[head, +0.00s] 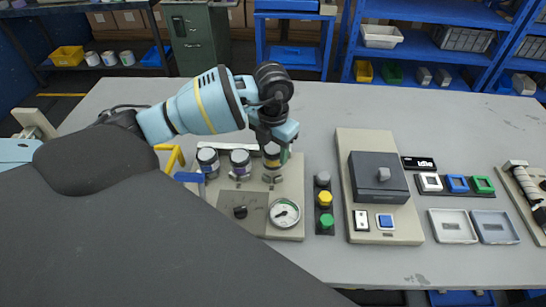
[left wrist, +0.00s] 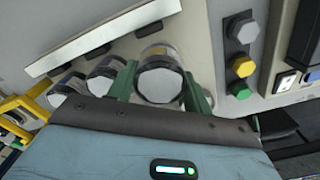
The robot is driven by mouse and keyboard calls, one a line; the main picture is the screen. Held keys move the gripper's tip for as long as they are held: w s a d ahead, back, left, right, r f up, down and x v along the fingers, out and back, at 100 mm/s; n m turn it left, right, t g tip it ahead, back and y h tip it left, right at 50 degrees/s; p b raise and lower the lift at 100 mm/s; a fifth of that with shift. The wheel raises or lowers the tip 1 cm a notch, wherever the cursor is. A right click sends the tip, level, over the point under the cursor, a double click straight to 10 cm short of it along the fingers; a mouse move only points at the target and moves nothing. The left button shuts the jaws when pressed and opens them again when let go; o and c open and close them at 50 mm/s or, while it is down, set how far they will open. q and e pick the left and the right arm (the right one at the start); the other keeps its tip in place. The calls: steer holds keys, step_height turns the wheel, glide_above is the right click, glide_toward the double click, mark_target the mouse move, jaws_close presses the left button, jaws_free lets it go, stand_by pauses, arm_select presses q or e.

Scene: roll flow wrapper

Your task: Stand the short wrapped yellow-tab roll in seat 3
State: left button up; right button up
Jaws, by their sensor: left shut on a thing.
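A roll with a dark body and a yellowish band (head: 272,161) is upright at the right end of a row of three on the beige panel (head: 290,200). My left gripper (head: 279,148) comes down on it from above. In the left wrist view, the green fingers of my left gripper (left wrist: 160,88) are on both sides of this roll's pale round end (left wrist: 160,82), shut on it. Two similar rolls, one in the middle (head: 240,164) and one at the left (head: 207,162), stand beside it. The roll's base and its seat are hard to make out. My right gripper is out of view.
A gauge (head: 285,213) and a black knob (head: 240,212) are at the panel's front. A strip with grey, yellow and green buttons (head: 325,200) stands to the right, then a dark box (head: 380,177) on a beige base. The table behind is clear.

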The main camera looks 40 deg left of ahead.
mark_target(273, 159)
arm_select(q)
steer(key=shift+f, duration=1.65)
steer(key=shift+f, duration=0.25)
steer(key=o, duration=1.1)
steer(key=shift+o, duration=0.2)
steer(key=shift+r, duration=0.1)
step_height(273, 159, up, 12)
steer(key=shift+r, duration=0.15)
